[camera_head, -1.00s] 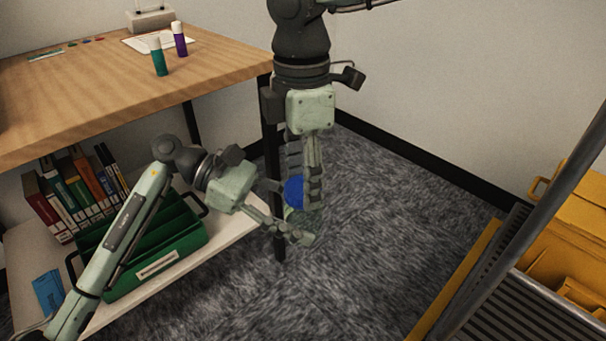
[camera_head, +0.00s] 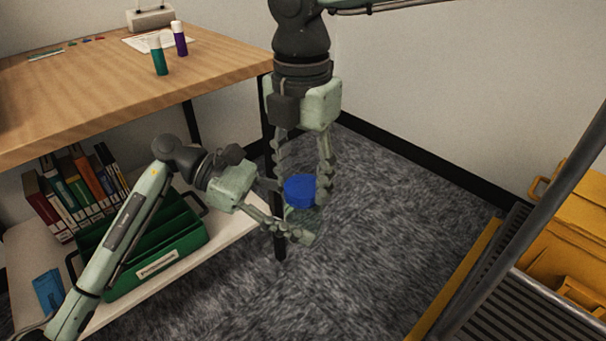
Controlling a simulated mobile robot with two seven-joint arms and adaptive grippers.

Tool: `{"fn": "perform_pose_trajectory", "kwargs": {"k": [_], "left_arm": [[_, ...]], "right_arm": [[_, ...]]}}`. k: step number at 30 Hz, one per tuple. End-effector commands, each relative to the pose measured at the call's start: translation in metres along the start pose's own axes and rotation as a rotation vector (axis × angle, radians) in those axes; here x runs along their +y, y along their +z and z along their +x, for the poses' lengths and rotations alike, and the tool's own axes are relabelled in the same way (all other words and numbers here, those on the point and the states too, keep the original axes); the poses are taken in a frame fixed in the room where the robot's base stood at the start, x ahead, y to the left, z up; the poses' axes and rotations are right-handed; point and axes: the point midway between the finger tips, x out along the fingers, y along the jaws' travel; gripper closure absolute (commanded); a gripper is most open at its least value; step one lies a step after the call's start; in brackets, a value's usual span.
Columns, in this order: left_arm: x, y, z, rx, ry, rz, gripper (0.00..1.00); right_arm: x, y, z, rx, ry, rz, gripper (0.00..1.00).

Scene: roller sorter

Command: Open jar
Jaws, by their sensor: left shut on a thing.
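A jar with a round blue lid (camera_head: 300,190) is between my two grippers, above the floor and in front of the table's leg. Its clear body below the lid is mostly hidden and hard to make out. My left gripper (camera_head: 292,222) comes in from the left, low down, and is shut on the jar's body. My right gripper (camera_head: 302,182) points down from above, its fingers apart on either side of the lid. The lid's top shows between them, and I see no clear grip on it. The lid looks seated on the jar.
A wooden table (camera_head: 100,95) at left bears a teal glue stick (camera_head: 159,60) and a purple one (camera_head: 180,42). Its lower shelf (camera_head: 215,250) holds books (camera_head: 75,195) and a green crate (camera_head: 160,262). Yellow bins (camera_head: 560,230) and a roller rack (camera_head: 520,310) stand at right. The carpet between is clear.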

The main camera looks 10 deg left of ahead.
Motion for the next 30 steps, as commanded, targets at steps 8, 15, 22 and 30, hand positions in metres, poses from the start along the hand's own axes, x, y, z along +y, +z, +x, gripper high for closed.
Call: {"fn": "perform_pose_trajectory", "kwargs": {"k": [8,15,22,30], "left_arm": [[0.000,0.001,0.000,-0.001,0.001,0.001,1.00],[0.000,0.001,0.000,-0.001,0.001,0.001,1.00],[0.000,0.001,0.000,-0.001,0.000,0.001,1.00],[0.000,0.001,0.000,-0.001,0.000,0.001,1.00]], "right_arm": [[0.000,0.000,0.000,0.000,0.000,0.002,0.33],[0.000,0.000,-0.003,-0.001,0.001,0.003,0.33],[0.001,0.000,-0.030,-0.002,0.002,0.004,0.33],[0.000,0.000,-0.050,-0.001,0.001,0.068,0.35]]}}
